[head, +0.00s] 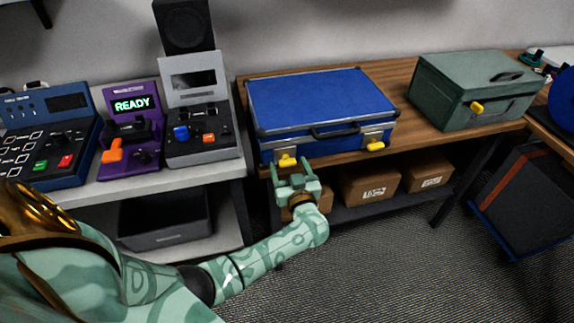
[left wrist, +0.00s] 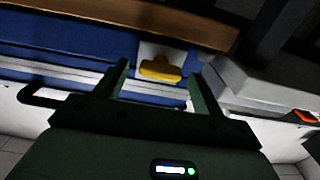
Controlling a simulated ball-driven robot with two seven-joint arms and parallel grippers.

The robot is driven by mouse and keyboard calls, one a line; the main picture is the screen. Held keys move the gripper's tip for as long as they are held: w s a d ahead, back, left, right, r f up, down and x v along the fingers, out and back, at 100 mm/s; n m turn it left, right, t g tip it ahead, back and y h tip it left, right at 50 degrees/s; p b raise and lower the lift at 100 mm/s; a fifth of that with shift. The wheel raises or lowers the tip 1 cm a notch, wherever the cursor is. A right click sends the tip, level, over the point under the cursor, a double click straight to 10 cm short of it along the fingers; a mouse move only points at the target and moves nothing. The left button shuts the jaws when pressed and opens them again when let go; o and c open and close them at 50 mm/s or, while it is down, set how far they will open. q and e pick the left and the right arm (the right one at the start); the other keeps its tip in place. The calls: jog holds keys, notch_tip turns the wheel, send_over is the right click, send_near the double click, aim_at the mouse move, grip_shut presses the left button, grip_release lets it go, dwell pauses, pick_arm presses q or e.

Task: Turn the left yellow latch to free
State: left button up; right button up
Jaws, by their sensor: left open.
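A closed blue case (head: 320,97) with metal edges and a black handle (head: 335,131) lies on the wooden table. Its left yellow latch (head: 287,160) and right yellow latch (head: 375,145) are on the front face. My left gripper (head: 296,176) is open and empty, just in front of and slightly below the left latch. In the left wrist view the left latch (left wrist: 160,70) on its metal plate shows beyond and between the open fingers (left wrist: 160,82), apart from them. My right gripper is not in view.
A green metal box (head: 465,92) with a yellow latch stands to the right on the table. Purple and grey devices (head: 200,130) stand on a grey bench to the left. Cardboard boxes (head: 370,185) sit on the shelf below.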

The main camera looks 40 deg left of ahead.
pick_arm(q)
jog(key=shift+c, duration=0.3)
jog(key=c, duration=0.9)
jog(key=shift+c, duration=0.2)
jog(key=n+p, duration=0.1)
jog(key=n, duration=0.2)
jog(key=shift+s+n, duration=0.1)
jog(key=shift+n, duration=0.3)
jog(key=n, duration=0.4)
jog(key=shift+f, duration=0.1)
jog(key=n, duration=0.5)
jog(key=shift+s+f+n, duration=0.1)
jog(key=shift+f+n, duration=0.05)
jog(key=shift+n, duration=0.25)
jog(key=shift+f+n+b, duration=0.1)
jog(key=shift+n+b, duration=0.45)
jog(key=shift+n, duration=1.65)
